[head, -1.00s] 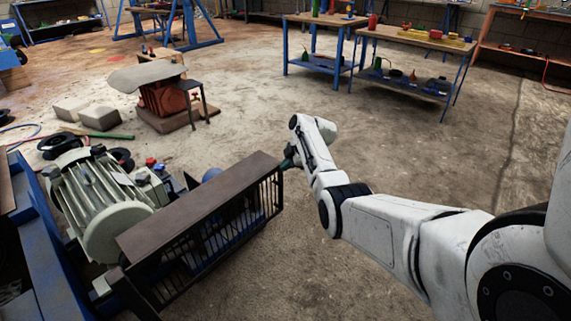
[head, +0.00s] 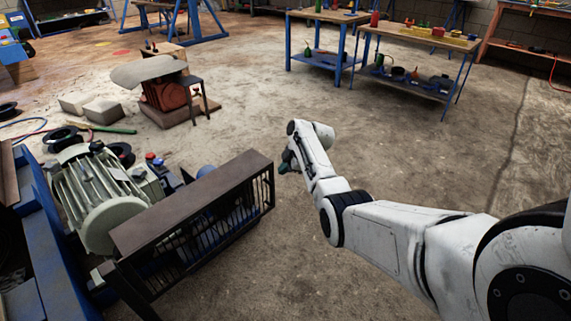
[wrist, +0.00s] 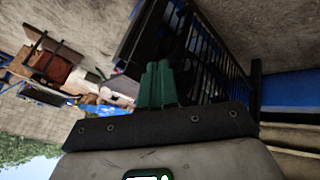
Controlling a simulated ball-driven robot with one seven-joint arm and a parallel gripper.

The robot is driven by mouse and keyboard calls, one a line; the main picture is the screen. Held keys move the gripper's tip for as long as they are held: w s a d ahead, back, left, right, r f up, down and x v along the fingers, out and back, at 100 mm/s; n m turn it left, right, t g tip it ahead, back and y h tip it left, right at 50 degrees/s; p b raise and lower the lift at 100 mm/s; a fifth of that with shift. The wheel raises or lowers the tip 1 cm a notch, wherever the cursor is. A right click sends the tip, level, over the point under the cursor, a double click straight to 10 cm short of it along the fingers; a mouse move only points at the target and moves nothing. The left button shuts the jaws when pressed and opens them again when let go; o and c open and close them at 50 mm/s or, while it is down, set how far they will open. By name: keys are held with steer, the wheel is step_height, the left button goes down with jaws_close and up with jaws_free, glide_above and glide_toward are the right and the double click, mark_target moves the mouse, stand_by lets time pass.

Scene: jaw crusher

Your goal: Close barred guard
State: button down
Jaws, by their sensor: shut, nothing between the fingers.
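The barred guard (head: 195,200) has a brown solid top and dark vertical bars on its front. In the head view it stands at lower left, in front of and to the right of the green-grey motor. Whether it is fully closed I cannot tell. My gripper (head: 286,162) is just right of the guard's far right end, with a small gap between them in the head view. In the wrist view the green fingers (wrist: 155,84) are together and empty, with the guard's bars (wrist: 215,75) close by on their right.
The ribbed motor (head: 100,195) sits behind the guard on a blue frame (head: 50,245). A red machine on a wooden base (head: 170,95) and grey blocks (head: 102,113) stand farther back. Workbenches (head: 415,85) are at the back right.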

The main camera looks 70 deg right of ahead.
steer(key=s+d+r+p, duration=0.2)
steer(key=s+r+p, duration=0.1)
steer(key=s+r, duration=0.2)
step_height(320, 180, up, 2)
steer(key=shift+s+d+r+p, duration=0.15)
steer(key=shift+s+r+p, duration=0.1)
steer(key=shift+s+p, duration=0.1)
steer(key=w+a+f+m+g+y, duration=0.15)
steer(key=a+f, duration=0.35)
steer(key=a, duration=0.8)
steer(key=a+f+m+g, duration=0.15)
steer(key=a+f, duration=0.25)
steer(key=a, duration=1)
steer(key=s+a+f+m+g, duration=0.1)
steer(key=s+a, duration=0.3)
steer(key=a, duration=0.2)
steer(key=s+a+m+g, duration=0.1)
steer(key=s+a, duration=0.3)
steer(key=a, duration=0.2)
steer(key=s+a+r+m+g+h, duration=0.1)
steer(key=s+a+r+m, duration=0.3)
steer(key=s+a, duration=0.6)
step_height(320, 180, up, 30)
steer(key=s+d+n+p, duration=0.1)
steer(key=d+p, duration=0.1)
steer(key=p, duration=2.7)
steer(key=shift+s+d, duration=0.15)
steer(key=shift+s, duration=0.15)
steer(key=shift+f, duration=0.1)
